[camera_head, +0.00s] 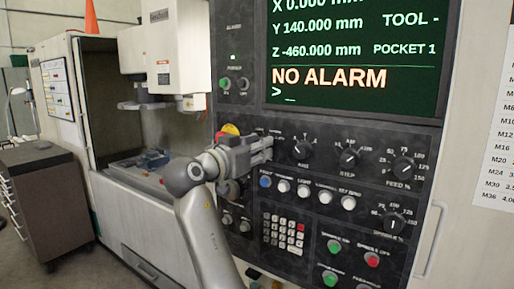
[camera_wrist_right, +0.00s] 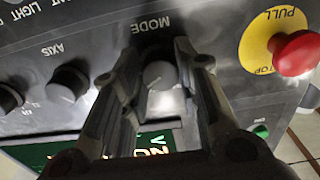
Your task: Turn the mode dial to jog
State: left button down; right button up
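The grey round mode dial (camera_wrist_right: 160,75) sits under the "MODE" label on the dark control panel (camera_head: 335,215). In the right wrist view it lies between the two fingers of my right gripper (camera_wrist_right: 158,68). The fingers stand apart, one on each side of the dial; whether they touch it I cannot tell. In the head view my right gripper (camera_head: 262,150) reaches to the panel's left part and hides the dial. The dial's pointer setting and the jog mark cannot be read. My left gripper is not in view.
A red emergency stop knob on a yellow disc (camera_wrist_right: 297,52) is beside the gripper. The axis dial (camera_head: 303,150) is to its right. Below are a row of round buttons (camera_head: 304,191) and a keypad (camera_head: 283,234). The screen (camera_head: 350,50) above reads "NO ALARM".

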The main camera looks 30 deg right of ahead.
jog(key=c, duration=0.3)
jog(key=shift+c, duration=0.2)
jog(key=shift+n, duration=0.3)
jog(key=shift+r+n+p, duration=0.1)
jog(key=shift+n+p, duration=4.05)
jog(key=shift+n, duration=7.45)
